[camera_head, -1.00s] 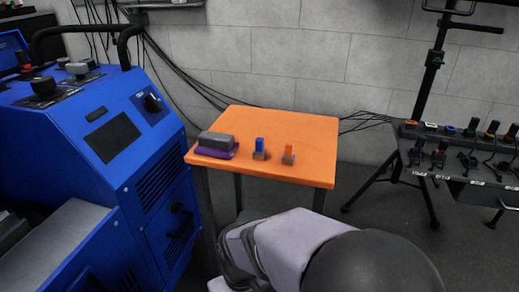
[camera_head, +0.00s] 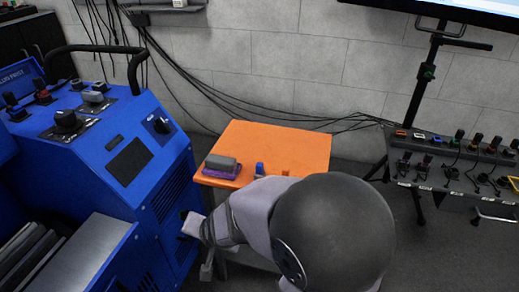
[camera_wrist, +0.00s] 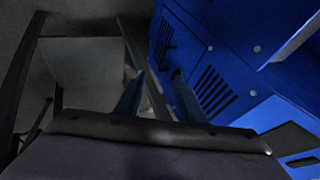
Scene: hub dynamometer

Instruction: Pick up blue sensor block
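The blue sensor block (camera_head: 260,168) stands upright on the orange table (camera_head: 280,142), near its front edge in the head view. My arm hides its lower part. In the wrist view my gripper (camera_wrist: 158,76) shows two dark fingers spread apart with nothing between them. It is open and away from the block, facing the side of the blue machine and the floor. The block is not seen in the wrist view. The gripper's fingers cannot be made out in the head view.
An orange-topped block (camera_head: 285,173) stands just right of the blue one, partly hidden. A grey block on a purple base (camera_head: 221,163) sits to its left. The blue machine (camera_head: 165,185) stands close left of the table. A rack of sensors (camera_head: 450,165) is at right.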

